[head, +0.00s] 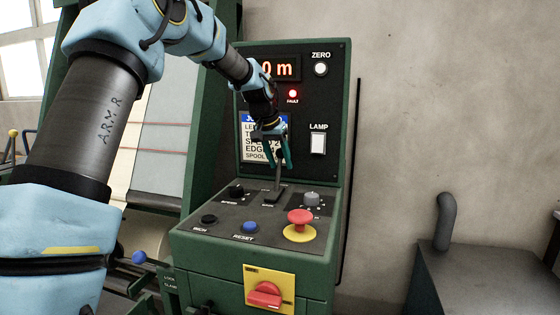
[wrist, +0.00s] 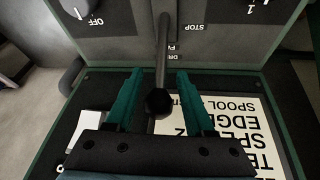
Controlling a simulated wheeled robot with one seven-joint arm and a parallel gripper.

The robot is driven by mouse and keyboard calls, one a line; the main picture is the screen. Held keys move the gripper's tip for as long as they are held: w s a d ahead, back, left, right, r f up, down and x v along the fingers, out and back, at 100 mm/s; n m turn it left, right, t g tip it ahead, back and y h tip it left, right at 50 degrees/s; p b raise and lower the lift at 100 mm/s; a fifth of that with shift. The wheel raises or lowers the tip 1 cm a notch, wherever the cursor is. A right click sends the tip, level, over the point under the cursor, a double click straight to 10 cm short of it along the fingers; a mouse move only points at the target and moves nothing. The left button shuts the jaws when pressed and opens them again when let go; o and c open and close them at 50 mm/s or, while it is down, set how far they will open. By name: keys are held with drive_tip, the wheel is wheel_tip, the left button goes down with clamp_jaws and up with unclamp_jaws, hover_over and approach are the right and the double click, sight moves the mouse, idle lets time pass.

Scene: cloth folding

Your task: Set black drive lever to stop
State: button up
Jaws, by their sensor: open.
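The black drive lever (head: 277,180) stands up from its slot plate on the green console's sloped top. In the wrist view the lever (wrist: 163,50) runs from the panel towards the camera and ends in a round black knob (wrist: 158,103). My gripper (head: 282,158) is at the lever's upper part. In the wrist view its teal fingers (wrist: 160,72) are apart, one on each side of the lever, with gaps showing. The word STOP (wrist: 190,27) is printed upside down beside the lever, right of it. Which setting the lever is in, I cannot tell.
A red mushroom button (head: 300,217), a blue reset button (head: 250,227), a grey knob (head: 312,198) and black knobs surround the lever. The upright panel behind carries a lit red fault light (head: 292,94) and a label sheet (wrist: 225,130). A red rotary switch (head: 264,295) is on the front.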

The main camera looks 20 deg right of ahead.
drive_tip(key=shift+d+f, duration=0.1)
drive_tip(key=shift+f, duration=0.2)
clamp_jaws()
drive_tip(key=shift+r, duration=0.1)
drive_tip(key=shift+w+d+r, duration=0.1)
drive_tip(key=shift+r, duration=0.1)
idle(1.0)
